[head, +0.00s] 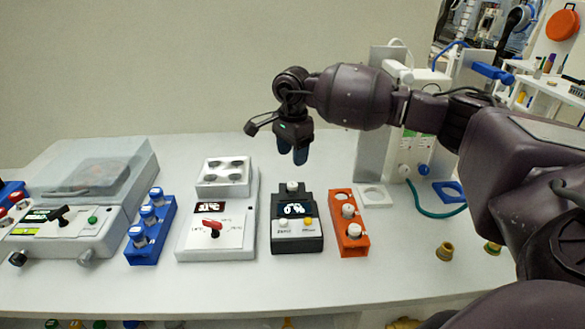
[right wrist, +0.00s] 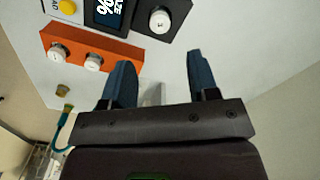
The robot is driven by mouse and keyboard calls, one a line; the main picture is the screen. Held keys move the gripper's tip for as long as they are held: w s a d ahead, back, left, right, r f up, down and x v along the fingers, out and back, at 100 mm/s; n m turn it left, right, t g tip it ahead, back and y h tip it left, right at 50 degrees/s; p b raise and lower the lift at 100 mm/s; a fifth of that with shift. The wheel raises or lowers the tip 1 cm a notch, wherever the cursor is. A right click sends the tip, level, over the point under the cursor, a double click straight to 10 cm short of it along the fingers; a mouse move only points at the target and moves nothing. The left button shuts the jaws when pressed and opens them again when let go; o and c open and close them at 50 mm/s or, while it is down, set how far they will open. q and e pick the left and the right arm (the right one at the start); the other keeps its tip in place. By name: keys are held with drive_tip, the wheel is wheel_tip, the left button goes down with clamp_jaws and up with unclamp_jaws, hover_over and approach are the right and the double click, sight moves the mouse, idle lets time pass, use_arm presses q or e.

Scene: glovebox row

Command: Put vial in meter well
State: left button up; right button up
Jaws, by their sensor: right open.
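The dark meter (head: 296,238) stands on the bench with a lit display and a yellow button; part of it shows at the top of the right wrist view (right wrist: 143,16). A white-capped vial (head: 292,187) stands upright at the meter's back end, apparently in its well; its cap also shows in the right wrist view (right wrist: 160,20). My right gripper (head: 292,152) hangs above and behind the meter, fingers down. In the right wrist view its blue fingers (right wrist: 159,62) are apart with nothing between them, clear of the vial. My left gripper is out of view.
An orange rack (head: 354,247) with white-capped vials stands right of the meter. Left are a white device with a red knob (head: 245,240), a blue rack (head: 143,255) with several vials and a lidded instrument (head: 100,238). A pale upright housing (head: 374,145) stands behind right.

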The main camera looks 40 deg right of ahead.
drive_tip(key=shift+r, duration=1.3)
